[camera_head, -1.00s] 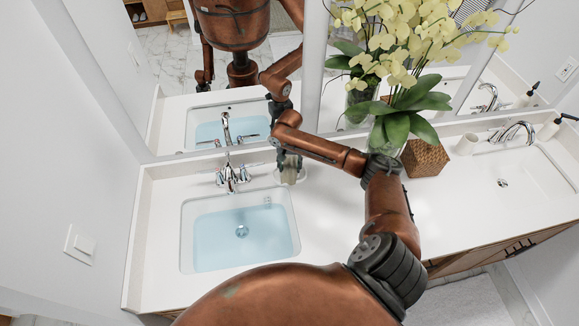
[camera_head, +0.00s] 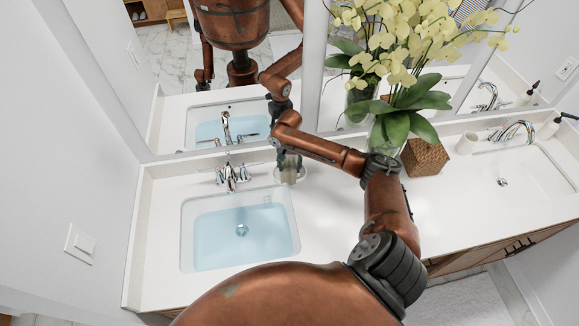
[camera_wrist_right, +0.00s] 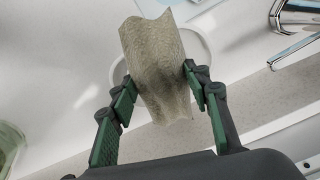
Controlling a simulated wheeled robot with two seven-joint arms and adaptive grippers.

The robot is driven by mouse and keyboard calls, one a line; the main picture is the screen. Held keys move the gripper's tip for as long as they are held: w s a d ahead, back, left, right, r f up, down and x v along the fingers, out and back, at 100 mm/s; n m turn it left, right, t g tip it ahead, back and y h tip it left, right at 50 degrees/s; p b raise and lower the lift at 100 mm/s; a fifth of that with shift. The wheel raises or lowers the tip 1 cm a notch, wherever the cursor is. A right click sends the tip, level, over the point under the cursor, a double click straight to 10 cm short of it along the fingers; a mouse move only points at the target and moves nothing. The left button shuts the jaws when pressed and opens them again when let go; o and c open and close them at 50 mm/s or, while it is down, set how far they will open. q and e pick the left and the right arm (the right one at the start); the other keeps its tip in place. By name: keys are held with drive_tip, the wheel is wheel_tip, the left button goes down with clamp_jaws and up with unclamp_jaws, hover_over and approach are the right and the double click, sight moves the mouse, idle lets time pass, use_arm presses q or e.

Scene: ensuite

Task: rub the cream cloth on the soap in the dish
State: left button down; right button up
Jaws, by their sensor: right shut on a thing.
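My right gripper (camera_head: 287,162) is over the counter to the right of the left faucet, at the back near the mirror. In the right wrist view my right gripper (camera_wrist_right: 160,105) has its green-padded fingers on either side of the cream cloth (camera_wrist_right: 155,60) and is shut on it. The cloth hangs as a creased, folded piece over the round pale dish (camera_wrist_right: 203,50), hiding most of it. In the head view the dish (camera_head: 298,178) shows below the gripper. The soap is hidden; I cannot tell whether the cloth touches it. My left gripper is not in view.
A water-filled sink (camera_head: 240,235) with a chrome faucet (camera_head: 232,175) lies left of the dish. The mirror is close behind.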

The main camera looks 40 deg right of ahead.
sight(290, 167)
drive_tip(key=shift+s+f+p, duration=0.1)
drive_tip(key=shift+f+p, duration=0.05)
drive_tip(key=shift+p, duration=0.4)
idle(1.9)
wheel_tip(290, 167, up, 7)
drive_tip(key=p, duration=0.9)
idle(0.4)
idle(0.6)
